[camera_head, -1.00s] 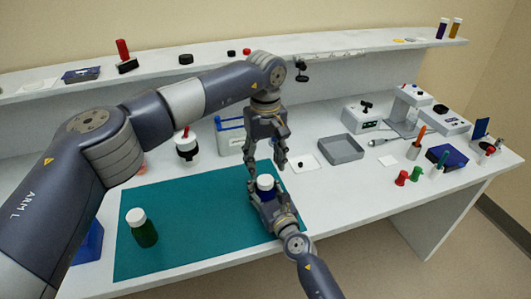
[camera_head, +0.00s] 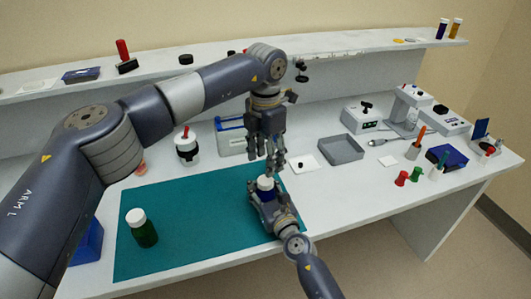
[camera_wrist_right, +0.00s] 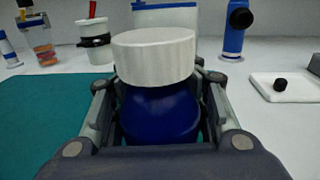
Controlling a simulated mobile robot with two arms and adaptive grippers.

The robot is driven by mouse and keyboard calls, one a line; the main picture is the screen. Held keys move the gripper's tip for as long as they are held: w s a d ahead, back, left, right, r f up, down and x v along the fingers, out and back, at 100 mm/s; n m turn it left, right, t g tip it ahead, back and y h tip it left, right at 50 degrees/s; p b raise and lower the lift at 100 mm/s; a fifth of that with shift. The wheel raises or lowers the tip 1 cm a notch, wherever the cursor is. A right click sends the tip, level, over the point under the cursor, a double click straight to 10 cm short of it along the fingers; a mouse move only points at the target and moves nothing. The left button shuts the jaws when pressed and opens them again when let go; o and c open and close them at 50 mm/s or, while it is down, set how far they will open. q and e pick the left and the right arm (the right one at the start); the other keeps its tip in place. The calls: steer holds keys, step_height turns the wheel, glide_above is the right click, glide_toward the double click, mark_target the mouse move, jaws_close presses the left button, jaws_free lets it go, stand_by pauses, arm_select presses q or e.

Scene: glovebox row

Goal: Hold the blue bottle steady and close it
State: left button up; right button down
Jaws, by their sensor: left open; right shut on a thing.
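The blue bottle (camera_wrist_right: 160,115) stands upright between the fingers of my right gripper (camera_head: 268,196), which is shut on it over the teal mat (camera_head: 185,208). A white cap (camera_wrist_right: 154,56) sits on top of the bottle and looks slightly tilted, higher at the right, in the right wrist view. How firmly it is seated I cannot tell. My left gripper (camera_head: 274,168) is open and points down just above the cap, its fingertips close over it in the head view. No left finger shows in the right wrist view.
A green bottle with a white cap (camera_head: 142,228) stands on the mat's left part. A grey tray (camera_head: 341,149) and a white plate with a small black piece (camera_head: 304,163) lie to the right. Red and green small pieces (camera_head: 408,177) stand further right.

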mark_target(265, 179)
arm_select(q)
steer(key=n, duration=0.7)
steer(key=shift+r, duration=0.25)
steer(key=n, duration=0.7)
steer(key=shift+r, duration=0.25)
steer(key=shift+f, duration=0.1)
steer(key=shift+f, duration=3.95)
steer(key=shift+c, duration=0.2)
